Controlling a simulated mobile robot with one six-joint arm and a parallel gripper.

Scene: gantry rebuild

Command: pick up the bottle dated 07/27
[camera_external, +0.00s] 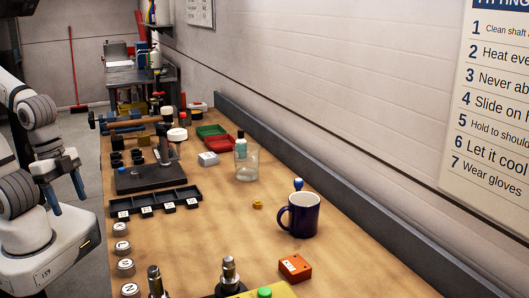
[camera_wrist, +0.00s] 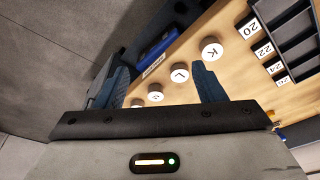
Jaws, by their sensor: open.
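No date is readable on any bottle in either view, so I cannot tell which is dated 07/27. In the external view a small bottle with a teal cap (camera_external: 240,145) stands at or in a clear glass jar (camera_external: 246,166) on the bench. A white-topped container (camera_external: 177,134) and a small red-capped item (camera_external: 167,113) stand farther back. My gripper (camera_external: 66,194) is open and empty beside the bench's left edge. In the wrist view my gripper (camera_wrist: 160,85) has its fingers apart, with round lettered caps (camera_wrist: 181,73) on the bench beyond them.
The wooden bench (camera_external: 220,225) carries a black compartment tray (camera_external: 155,203), a dark blue mug (camera_external: 299,215), an orange box (camera_external: 295,267) and green and red trays (camera_external: 212,131). Metal fittings (camera_external: 229,272) stand at the front. A wall bounds the right side.

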